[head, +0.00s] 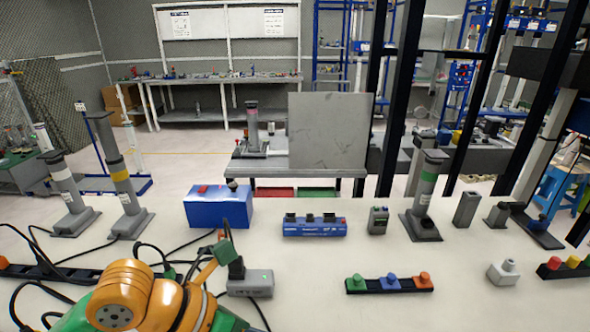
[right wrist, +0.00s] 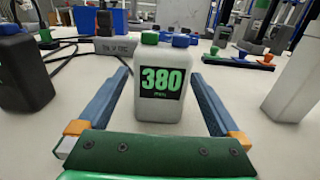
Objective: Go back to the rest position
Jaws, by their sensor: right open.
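In the right wrist view my right gripper (right wrist: 160,76) is open. The jug stands upright on the white table. In the head view an orange and green arm of mine (head: 125,300) fills the lower left. My left gripper cannot be made out, and the right gripper does not show there.
A dark bottle (right wrist: 22,65) stands left of the right gripper and a pale block (right wrist: 293,95) to its right. Farther back are a grey box (head: 250,284), cables, a button strip (head: 390,285), a blue box (head: 215,212) and a blue power block (head: 314,228).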

